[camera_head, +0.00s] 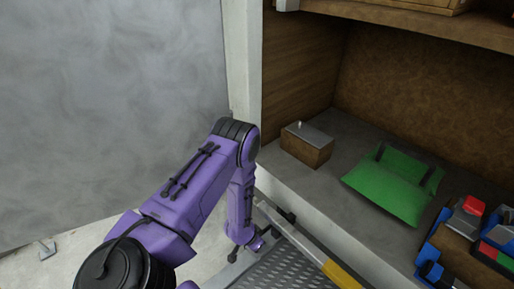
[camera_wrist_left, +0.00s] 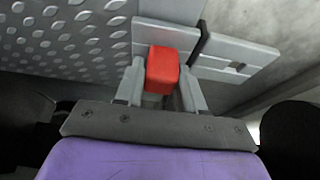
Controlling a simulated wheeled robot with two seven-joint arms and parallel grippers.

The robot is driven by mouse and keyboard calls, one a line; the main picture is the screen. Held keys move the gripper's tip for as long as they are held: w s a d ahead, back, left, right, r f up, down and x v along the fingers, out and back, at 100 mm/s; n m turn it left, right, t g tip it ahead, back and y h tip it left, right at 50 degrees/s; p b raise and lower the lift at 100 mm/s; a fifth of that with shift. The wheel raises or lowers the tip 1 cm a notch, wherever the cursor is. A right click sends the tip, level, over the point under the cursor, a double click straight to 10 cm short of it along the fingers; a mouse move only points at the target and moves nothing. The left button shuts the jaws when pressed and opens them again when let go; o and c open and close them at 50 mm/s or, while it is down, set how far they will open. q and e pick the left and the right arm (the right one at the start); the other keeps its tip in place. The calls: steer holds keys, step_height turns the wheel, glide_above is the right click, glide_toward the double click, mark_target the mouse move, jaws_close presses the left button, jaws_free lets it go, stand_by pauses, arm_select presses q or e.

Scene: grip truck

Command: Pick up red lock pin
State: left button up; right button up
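The red lock pin (camera_wrist_left: 163,68) shows in the left wrist view as a small red block-shaped head. It sits between the fingers of my left gripper (camera_wrist_left: 161,88), which are close together against its two sides. Grey metal parts lie just behind it. In the head view my purple left arm reaches down to the grey tread platform beside the truck, with the left gripper (camera_head: 246,252) low beside a grey bar. The red pin is hidden there. My right gripper is not in view.
A grey bar with a yellow end (camera_head: 342,275) crosses the tread platform (camera_head: 280,272). The truck's shelf holds a brown box (camera_head: 306,150), a green bag (camera_head: 390,190) and blue-edged organisers (camera_head: 432,250). A grey wall (camera_head: 110,90) stands at left.

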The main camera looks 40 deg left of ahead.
arm_select(q)
steer(key=shift+c, duration=0.8)
steer(key=shift+r, duration=0.1)
step_height(320, 180, up, 7)
steer(key=shift+f, duration=0.15)
steer(key=s+a+b, duration=0.2)
steer(key=s, duration=1.5)
steer(key=r+p, duration=0.1)
steer(key=r, duration=0.1)
steer(key=r+p, duration=0.1)
steer(key=p, duration=0.1)
steer(key=s+r+p, duration=0.1)
steer(key=r+p, duration=0.1)
steer(key=shift+d+r, duration=0.25)
steer(key=shift+r, duration=0.05)
steer(key=shift+w, duration=0.1)
